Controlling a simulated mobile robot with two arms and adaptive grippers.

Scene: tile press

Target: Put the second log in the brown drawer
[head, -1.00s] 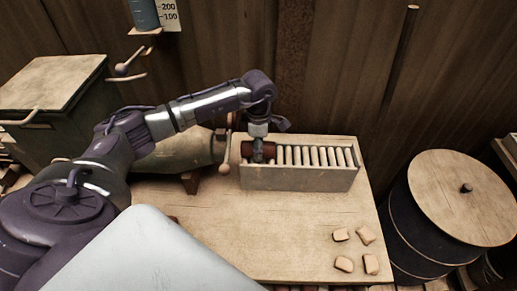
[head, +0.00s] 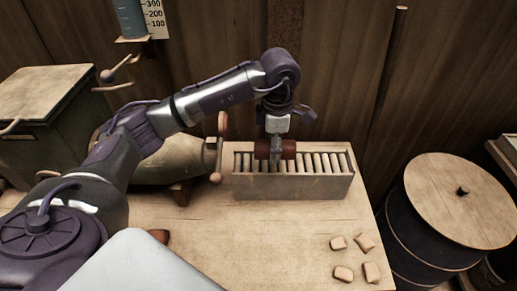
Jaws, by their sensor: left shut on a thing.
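I cannot make out a brown drawer. My right gripper is not in view.
Several small tan blocks (head: 371,272) lie on the wooden table (head: 270,235) at front right. A dark barrel with a wooden lid (head: 450,195) stands to the right. A green rounded body with a crank (head: 160,162) is left of the box. The table's middle is clear.

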